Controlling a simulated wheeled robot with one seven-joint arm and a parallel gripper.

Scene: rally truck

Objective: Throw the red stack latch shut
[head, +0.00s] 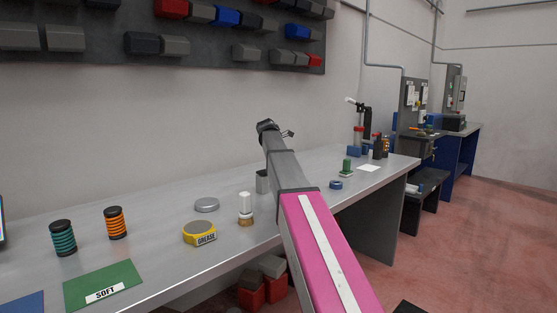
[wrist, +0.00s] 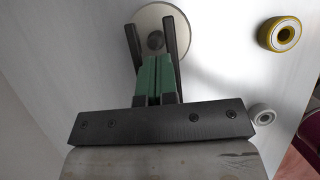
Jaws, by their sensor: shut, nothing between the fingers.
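I cannot pick out a red stack latch in either view. My gripper (wrist: 155,62) shows in the wrist view, its green finger parts together with nothing between them and a dark prong on each side. A pale round disc (wrist: 179,12) with a dark round spot at its middle lies beyond the fingertips; I cannot tell whether they touch. In the head view my arm reaches over the bench, and the fingers are too small or hidden to read there.
On the bench (head: 160,265) are a teal spring (head: 63,238), an orange spring (head: 115,222), a yellow grease tin (head: 200,233), a grey lid (head: 207,204) and a white-topped part (head: 246,204). Red boxes (head: 250,298) stand below. The wrist view shows a yellow-rimmed round part (wrist: 265,33).

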